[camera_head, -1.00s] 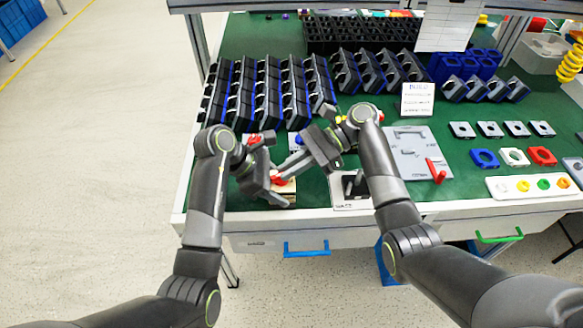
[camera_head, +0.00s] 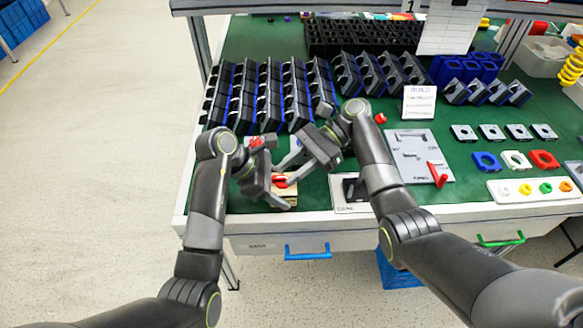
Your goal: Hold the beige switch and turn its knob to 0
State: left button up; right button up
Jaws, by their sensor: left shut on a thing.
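The beige switch (camera_head: 288,195) is at the table's front edge, left of centre, with a red knob (camera_head: 281,181) on it. My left gripper (camera_head: 281,192) is shut on the switch from the left and hides part of it. My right gripper (camera_head: 287,171) comes in from the upper right, close to the knob. Its fingers look spread apart, one beyond the knob and one nearer. Whether they touch the knob is hard to see, and the knob's pointer and markings are too small to read.
Rows of black and blue holders (camera_head: 268,92) stand behind the grippers. A white-based black part (camera_head: 351,190) lies just right of the switch, and a grey panel with a red handle (camera_head: 420,155) lies further right. Green table surface (camera_head: 317,190) shows between.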

jog(key=shift+s, duration=0.1)
dwell(0.6)
